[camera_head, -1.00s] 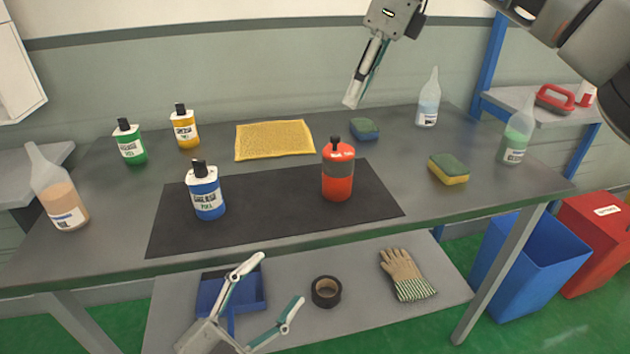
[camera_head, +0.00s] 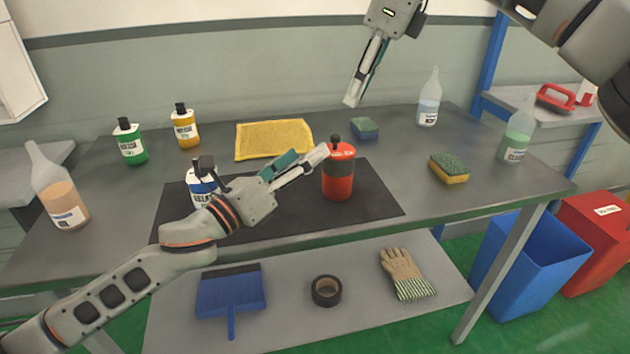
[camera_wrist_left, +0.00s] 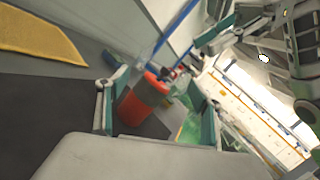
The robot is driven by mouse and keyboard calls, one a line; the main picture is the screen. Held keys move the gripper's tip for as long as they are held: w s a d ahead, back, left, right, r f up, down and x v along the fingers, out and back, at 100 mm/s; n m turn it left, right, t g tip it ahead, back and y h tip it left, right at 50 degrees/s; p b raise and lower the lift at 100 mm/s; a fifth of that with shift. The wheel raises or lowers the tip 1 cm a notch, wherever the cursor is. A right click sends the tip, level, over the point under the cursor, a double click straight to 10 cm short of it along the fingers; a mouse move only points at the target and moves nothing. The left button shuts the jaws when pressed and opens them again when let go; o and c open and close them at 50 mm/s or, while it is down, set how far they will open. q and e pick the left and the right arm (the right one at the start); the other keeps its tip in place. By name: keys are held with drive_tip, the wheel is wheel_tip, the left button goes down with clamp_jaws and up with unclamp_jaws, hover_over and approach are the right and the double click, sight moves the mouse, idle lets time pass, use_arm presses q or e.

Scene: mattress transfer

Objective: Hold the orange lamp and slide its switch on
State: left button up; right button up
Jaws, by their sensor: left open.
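The orange lamp (camera_head: 338,183), an orange-red cylinder with a dark grey band and a black top knob, stands upright on the black mat (camera_head: 290,222). My left gripper (camera_head: 312,160) is open just left of the lamp, its fingers pointing at it at about the height of its upper part. In the left wrist view the lamp (camera_wrist_left: 140,103) shows between the two spread fingers (camera_wrist_left: 155,105); contact cannot be told. The switch cannot be made out. My right gripper (camera_head: 357,90) hangs above the back of the table, clear of everything, seen edge-on.
A blue bottle (camera_head: 199,180) stands on the mat, partly hidden by my left arm. Green (camera_head: 130,145) and yellow (camera_head: 185,130) bottles, a yellow cloth (camera_head: 274,140), and sponges (camera_head: 449,170) lie around.

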sight(340, 166)
use_arm(q)
drive_tip(key=d+f+m, duration=0.1)
drive_tip(key=m, duration=0.1)
drive_tip(key=f+m+g+y, duration=0.1)
drive_tip(key=f+m, duration=0.1)
drive_tip(key=d+f+m, duration=0.1)
drive_tip(key=f, duration=0.1)
drive_tip(key=shift+w+d+f+m+y, duration=0.2)
drive_tip(key=shift+d+m+y, duration=0.1)
drive_tip(key=shift+d+m, duration=0.1)
drive_tip(key=shift+w+d+f, duration=0.1)
drive_tip(key=shift+d, duration=0.05)
drive_tip(key=shift+x, duration=3.6)
drive_tip(key=shift+d+f, duration=0.1)
drive_tip(key=shift+f, duration=0.05)
